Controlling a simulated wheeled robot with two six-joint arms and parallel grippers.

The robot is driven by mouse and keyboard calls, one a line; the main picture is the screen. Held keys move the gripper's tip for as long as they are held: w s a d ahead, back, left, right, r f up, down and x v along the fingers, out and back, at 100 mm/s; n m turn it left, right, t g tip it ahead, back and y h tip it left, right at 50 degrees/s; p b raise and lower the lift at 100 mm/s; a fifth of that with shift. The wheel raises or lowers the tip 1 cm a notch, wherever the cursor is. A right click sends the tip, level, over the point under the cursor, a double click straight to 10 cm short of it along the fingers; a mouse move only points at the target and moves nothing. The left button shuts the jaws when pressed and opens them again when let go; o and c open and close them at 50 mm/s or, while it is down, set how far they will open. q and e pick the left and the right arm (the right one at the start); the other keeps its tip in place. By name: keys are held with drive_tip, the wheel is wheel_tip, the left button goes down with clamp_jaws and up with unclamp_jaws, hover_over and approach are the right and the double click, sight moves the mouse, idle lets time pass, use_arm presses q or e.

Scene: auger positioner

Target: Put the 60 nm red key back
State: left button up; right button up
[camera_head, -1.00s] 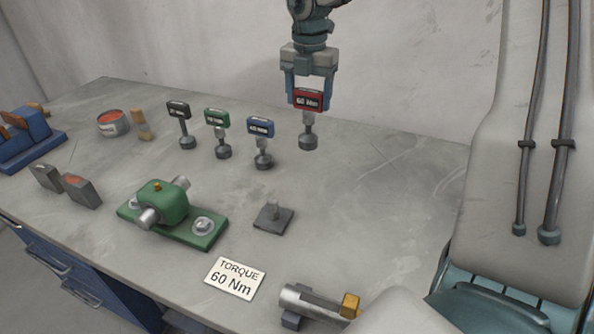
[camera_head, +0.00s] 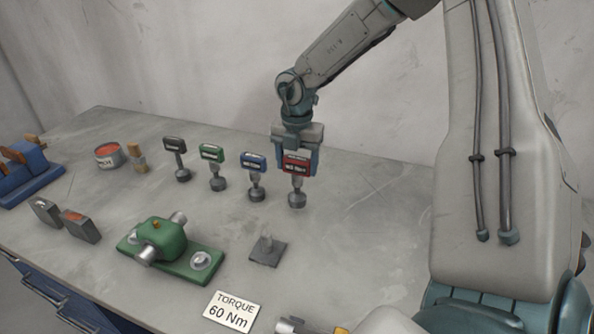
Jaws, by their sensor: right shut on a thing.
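The red key (camera_head: 297,166) has a red head with a pale label too blurred to read, and a grey shaft and round foot below. My right gripper (camera_head: 296,159) is shut on its head from above and holds it upright. The red key is at the right end of the row, just right of the blue key (camera_head: 254,163). Its foot is at or very near the tabletop; I cannot tell if it touches. The sign reading "TORQUE 60 Nm" (camera_head: 233,311) lies near the front.
Green (camera_head: 212,153) and dark (camera_head: 175,145) keys continue the row leftward. A green fixture (camera_head: 165,238) and a grey plate with a peg (camera_head: 267,251) are in front. A red-topped tin (camera_head: 107,156) stands at the back left. The tabletop right of the red key is clear.

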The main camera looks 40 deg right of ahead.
sight(297, 175)
wheel_tip(297, 175, down, 2)
drive_tip(key=shift+s+f+p, duration=0.1)
drive_tip(key=shift+p, duration=0.25)
drive_tip(key=shift+f, duration=0.5)
drive_tip(key=shift+f+b, duration=0.15)
drive_tip(key=shift+b, duration=0.25)
drive_tip(key=o, duration=1.4)
